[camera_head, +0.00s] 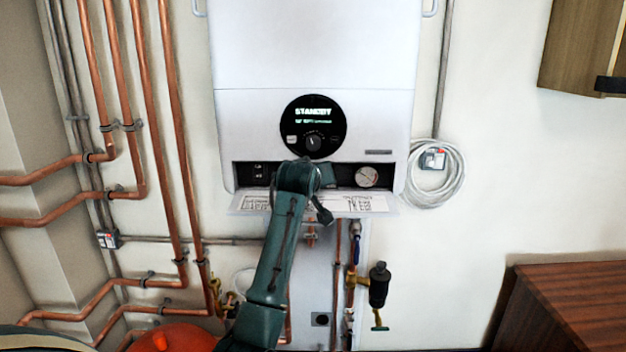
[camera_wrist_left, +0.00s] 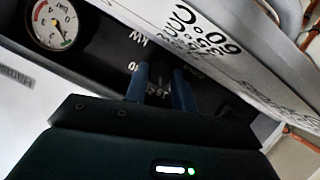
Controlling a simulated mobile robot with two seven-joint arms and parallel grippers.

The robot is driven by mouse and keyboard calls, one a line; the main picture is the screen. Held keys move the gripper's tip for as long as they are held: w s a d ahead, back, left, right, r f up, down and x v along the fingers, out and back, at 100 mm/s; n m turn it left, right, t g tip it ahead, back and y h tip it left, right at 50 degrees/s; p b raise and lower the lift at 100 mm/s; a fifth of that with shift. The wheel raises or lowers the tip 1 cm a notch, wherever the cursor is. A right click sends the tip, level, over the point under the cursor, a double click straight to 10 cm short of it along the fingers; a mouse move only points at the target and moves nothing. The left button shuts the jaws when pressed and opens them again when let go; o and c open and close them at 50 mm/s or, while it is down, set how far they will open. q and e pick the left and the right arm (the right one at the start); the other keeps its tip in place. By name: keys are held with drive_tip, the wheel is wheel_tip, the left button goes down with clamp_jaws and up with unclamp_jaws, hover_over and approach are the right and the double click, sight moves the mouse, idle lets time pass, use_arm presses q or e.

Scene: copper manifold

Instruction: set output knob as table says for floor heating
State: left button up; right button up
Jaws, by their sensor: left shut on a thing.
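My left gripper (camera_head: 326,178) reaches into the dark recess under the white boiler (camera_head: 310,60). In the left wrist view its two blue fingers (camera_wrist_left: 160,82) are shut on a dark knob (camera_wrist_left: 159,76) on the recess panel. A kW mark and small numbers are printed around this output knob; the fingers hide most of it and its pointer cannot be read. In the head view my arm hides the knob. The folded-down flap (camera_head: 370,203) carries a printed table, upside down and partly shown in the wrist view (camera_wrist_left: 190,32). My right gripper is not in view.
The round black display (camera_head: 311,112) reads STANDBY and has its own dial (camera_head: 312,142). A pressure gauge (camera_head: 367,177) sits right of my gripper, switches (camera_head: 258,171) left. Copper pipes (camera_head: 150,120) run along the left wall. A coiled white cable (camera_head: 436,185) hangs right.

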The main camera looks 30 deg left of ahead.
use_arm(q)
drive_tip(key=shift+n, duration=0.4)
drive_tip(key=o, duration=1)
drive_tip(key=shift+s, duration=0.1)
drive_tip(key=b+v, duration=0.2)
drive_tip(key=v, duration=1.1)
drive_tip(key=shift+s+a, duration=0.15)
